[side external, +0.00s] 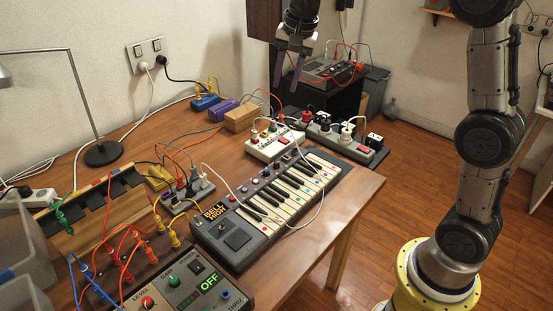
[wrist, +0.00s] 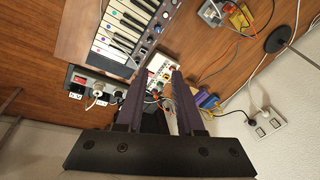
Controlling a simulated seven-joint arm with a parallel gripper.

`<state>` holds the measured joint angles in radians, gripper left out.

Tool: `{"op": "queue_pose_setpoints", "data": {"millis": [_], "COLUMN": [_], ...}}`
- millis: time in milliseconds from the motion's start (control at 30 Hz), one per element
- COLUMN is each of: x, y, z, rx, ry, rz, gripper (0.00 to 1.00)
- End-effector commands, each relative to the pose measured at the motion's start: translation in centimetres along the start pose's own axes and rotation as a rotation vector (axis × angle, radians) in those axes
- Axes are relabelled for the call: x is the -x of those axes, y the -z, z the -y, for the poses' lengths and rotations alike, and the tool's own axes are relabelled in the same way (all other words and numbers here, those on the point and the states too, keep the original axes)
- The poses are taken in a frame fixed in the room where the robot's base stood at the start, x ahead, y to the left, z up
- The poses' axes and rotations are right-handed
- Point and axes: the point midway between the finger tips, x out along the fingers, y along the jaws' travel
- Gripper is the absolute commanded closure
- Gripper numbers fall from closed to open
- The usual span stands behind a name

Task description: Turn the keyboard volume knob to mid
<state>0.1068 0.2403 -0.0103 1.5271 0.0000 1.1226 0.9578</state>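The black keyboard (side external: 232,240) lies on the wooden table, with a small screen reading "BELL HIGH" at its near left end. A row of small knobs (side external: 256,184) runs along its back edge beside the white keys. Which one is the volume knob, and its setting, are too small to read. In the wrist view the keyboard (wrist: 165,12) is at the top, partly cut off, with its knobs along the right side. My gripper (side external: 289,78) is raised above the far end of the table, away from the keyboard. Its fingers (wrist: 160,74) are apart and empty.
A control box showing "OFF" (side external: 207,281) is in front. Cables loop around, one white cable across the keys. A lamp (side external: 103,153) stands at the left.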

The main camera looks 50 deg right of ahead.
Motion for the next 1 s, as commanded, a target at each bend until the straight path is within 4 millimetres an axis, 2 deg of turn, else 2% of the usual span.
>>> {"op": "queue_pose_setpoints", "data": {"millis": [33,200,300,400,500,767,1000], "x": [-2.5,-9.6,-13.4,-16.2,-17.7,-20.4,-24.9], "y": [1.1,3.8,4.6,4.8,4.6,4.3,3.6], "z": [0.8,2.0,1.9,1.1,0.5,-0.3,-1.4], "rx": [-0.028,-0.083,-0.095,-0.104,-0.109,-0.112,-0.111], "ry": [-0.03,-0.11,-0.152,-0.191,-0.217,-0.226,-0.227], "rz": [0.018,0.065,0.092,0.117,0.135,0.141,0.142], "gripper": [0.63,0.63,0.63,0.63,0.63,0.63,0.63]}}
